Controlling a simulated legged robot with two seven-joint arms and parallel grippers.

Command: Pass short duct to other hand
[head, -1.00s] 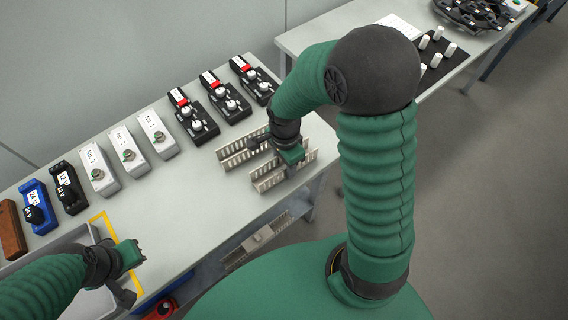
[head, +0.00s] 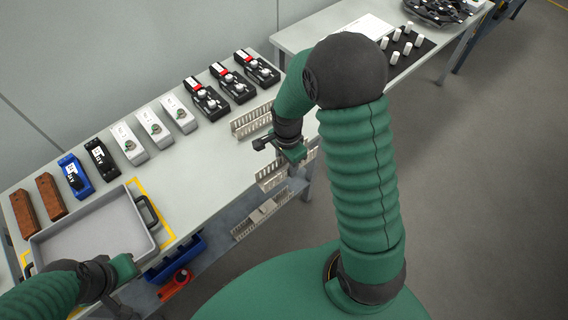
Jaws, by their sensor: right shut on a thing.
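The short duct (head: 271,178) is a pale grey slotted channel at the table's front right edge. My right gripper (head: 283,158) is shut on it, and the gripper and wrist hide part of the duct. A second slotted duct (head: 250,121) lies on the table just behind. My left gripper (head: 124,268) is at the lower left, over the front of the grey tray, well apart from the short duct. Its fingers are mostly hidden, so I cannot tell whether it is open.
The grey tray (head: 62,226) sits inside yellow tape at the table's left. A row of brown, blue, black and white boxes lines the back. Another duct piece (head: 262,214), a blue bin (head: 178,258) and a red item (head: 175,284) are lower down. The table middle is clear.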

